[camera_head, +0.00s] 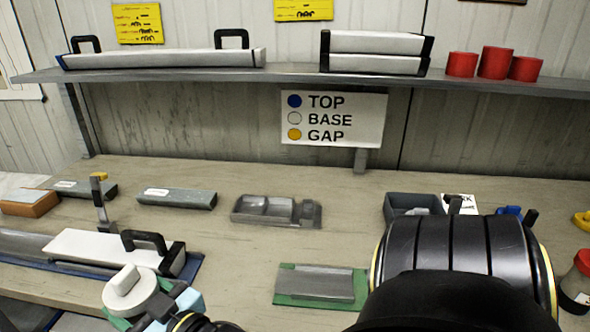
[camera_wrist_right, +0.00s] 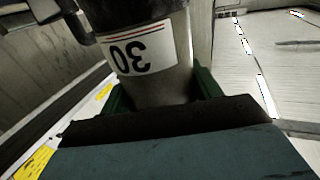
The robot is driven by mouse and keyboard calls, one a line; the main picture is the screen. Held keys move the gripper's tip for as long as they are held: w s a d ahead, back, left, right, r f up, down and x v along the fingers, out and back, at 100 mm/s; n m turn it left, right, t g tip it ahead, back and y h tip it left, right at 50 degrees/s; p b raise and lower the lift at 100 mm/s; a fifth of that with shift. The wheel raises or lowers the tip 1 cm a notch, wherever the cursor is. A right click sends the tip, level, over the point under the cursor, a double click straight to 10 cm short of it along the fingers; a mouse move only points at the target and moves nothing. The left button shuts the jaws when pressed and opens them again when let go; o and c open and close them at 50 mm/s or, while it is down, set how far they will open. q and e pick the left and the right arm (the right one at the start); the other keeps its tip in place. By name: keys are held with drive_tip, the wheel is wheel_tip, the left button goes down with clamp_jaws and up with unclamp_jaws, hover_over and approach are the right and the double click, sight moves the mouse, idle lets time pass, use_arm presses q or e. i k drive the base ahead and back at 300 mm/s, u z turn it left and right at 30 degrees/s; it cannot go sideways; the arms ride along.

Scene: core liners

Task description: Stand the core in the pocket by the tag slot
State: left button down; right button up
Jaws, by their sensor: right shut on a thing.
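In the right wrist view, a grey cylinder, the core (camera_wrist_right: 165,85), carries a white label with red stripes and an upside-down "30". My right gripper (camera_wrist_right: 163,97) is shut on it, with green parts on both sides; the core's far end is out of frame. In the head view my bulky black right arm hides the right gripper and the core. A grey tray (camera_head: 275,222) with compartments and a small raised block at its right end sits mid-bench. I cannot tell which compartment is by the tag slot.
A grey slab on a green base (camera_head: 280,298) lies left of my right arm. A dark bin (camera_head: 398,205) stands behind that arm. A long white liner with a black handle (camera_head: 100,247) lies at left. A shelf (camera_head: 290,73) runs above. Bare bench surrounds the tray.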

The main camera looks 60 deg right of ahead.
sight(278, 213)
drive_tip(key=z, duration=0.7)
drive_tip(key=i, duration=0.6)
drive_tip(key=z, duration=0.95)
drive_tip(key=i, duration=0.25)
drive_tip(key=z, duration=0.25)
